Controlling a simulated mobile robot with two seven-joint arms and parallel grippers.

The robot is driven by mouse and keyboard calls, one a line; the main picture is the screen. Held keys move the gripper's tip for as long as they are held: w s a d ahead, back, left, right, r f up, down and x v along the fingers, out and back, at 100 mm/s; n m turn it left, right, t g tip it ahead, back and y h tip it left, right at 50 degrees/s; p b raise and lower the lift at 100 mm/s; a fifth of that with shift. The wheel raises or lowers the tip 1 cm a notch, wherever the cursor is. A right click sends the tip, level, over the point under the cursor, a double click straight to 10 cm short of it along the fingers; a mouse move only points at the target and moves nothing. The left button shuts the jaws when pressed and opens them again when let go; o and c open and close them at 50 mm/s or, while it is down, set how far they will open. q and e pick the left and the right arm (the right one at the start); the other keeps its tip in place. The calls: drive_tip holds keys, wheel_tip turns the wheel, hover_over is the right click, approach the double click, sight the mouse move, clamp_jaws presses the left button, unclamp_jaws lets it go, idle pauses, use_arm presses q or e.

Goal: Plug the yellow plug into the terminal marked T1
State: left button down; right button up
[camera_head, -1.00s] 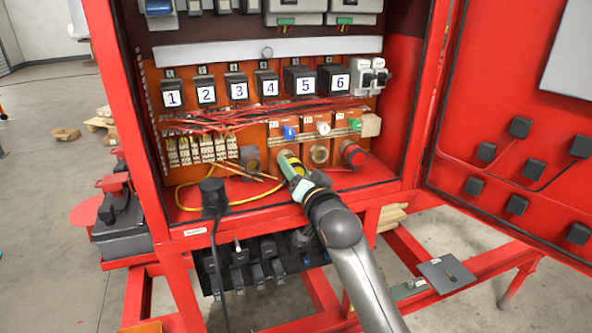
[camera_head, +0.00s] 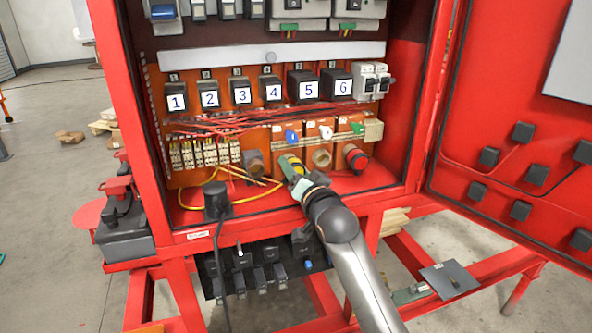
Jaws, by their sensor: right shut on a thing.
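The yellow plug (camera_head: 288,162) is in my right gripper (camera_head: 297,176), in front of the orange plate with the blue lever (camera_head: 291,137). The gripper is shut on it and hides most of it. The plug's front end meets the area below the blue lever; I cannot tell whether it is in a socket or just before it. Small labels sit on the orange plates, too small to read, so I cannot tell which terminal is T1. To the right are a brown round socket (camera_head: 321,158) and a red-and-black one (camera_head: 357,160). My left gripper is not in view.
A brown round fitting (camera_head: 253,161) is close left of the plug. A yellow cable (camera_head: 190,200) loops on the cabinet floor. A black plug with a cable (camera_head: 215,197) stands at the front edge. The open red door (camera_head: 510,90) bounds the right side.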

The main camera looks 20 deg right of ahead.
drive_tip(key=o, duration=1.4)
drive_tip(key=s, duration=0.4)
drive_tip(key=s+b, duration=0.1)
drive_tip(key=s, duration=0.7)
drive_tip(key=shift+s+d+r, duration=0.15)
drive_tip(key=shift+s+d, duration=0.1)
drive_tip(key=shift+d, duration=0.1)
